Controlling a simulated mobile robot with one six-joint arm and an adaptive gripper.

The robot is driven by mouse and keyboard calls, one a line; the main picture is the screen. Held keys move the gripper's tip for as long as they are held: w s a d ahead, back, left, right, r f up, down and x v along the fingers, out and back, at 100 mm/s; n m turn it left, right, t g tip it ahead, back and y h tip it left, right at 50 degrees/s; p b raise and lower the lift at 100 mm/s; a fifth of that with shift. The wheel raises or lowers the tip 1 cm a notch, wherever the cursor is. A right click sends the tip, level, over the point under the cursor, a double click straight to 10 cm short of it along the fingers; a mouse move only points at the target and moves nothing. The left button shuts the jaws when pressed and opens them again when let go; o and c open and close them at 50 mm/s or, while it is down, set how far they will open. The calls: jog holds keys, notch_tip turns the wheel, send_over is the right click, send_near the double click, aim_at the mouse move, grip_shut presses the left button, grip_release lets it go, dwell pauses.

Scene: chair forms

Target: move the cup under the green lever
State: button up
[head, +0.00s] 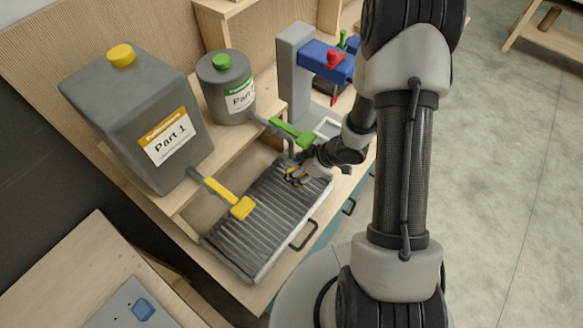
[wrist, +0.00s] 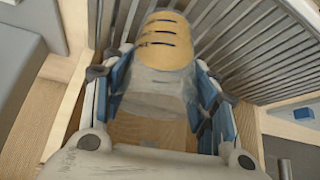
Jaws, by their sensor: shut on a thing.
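My gripper (head: 299,174) is over the far end of the ribbed grey drip tray (head: 258,215) in the head view, just below the green lever (head: 291,132) in the picture. In the wrist view, its blue-padded fingers (wrist: 163,82) are shut on the cup (wrist: 167,47). The cup looks pale and see-through, with a yellowish part crossed by dark marks. In the head view the cup is mostly hidden by the gripper. I cannot tell whether it touches the tray or is exactly under the lever.
A grey box container (head: 130,100) with a yellow lever (head: 232,199) stands left on the wooden shelf. A round grey container (head: 226,90) feeds the green lever. A grey and blue stand (head: 297,65) rises behind. The tray's near part is clear.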

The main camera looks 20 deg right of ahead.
jog(key=shift+w+a, duration=0.55)
jog(key=shift+a, duration=0.15)
jog(key=shift+w+a+f, duration=0.1)
jog(key=shift+f, duration=0.2)
jog(key=shift+f, duration=0.1)
jog(key=o, duration=0.3)
jog(key=shift+f, duration=0.1)
jog(key=o, duration=0.5)
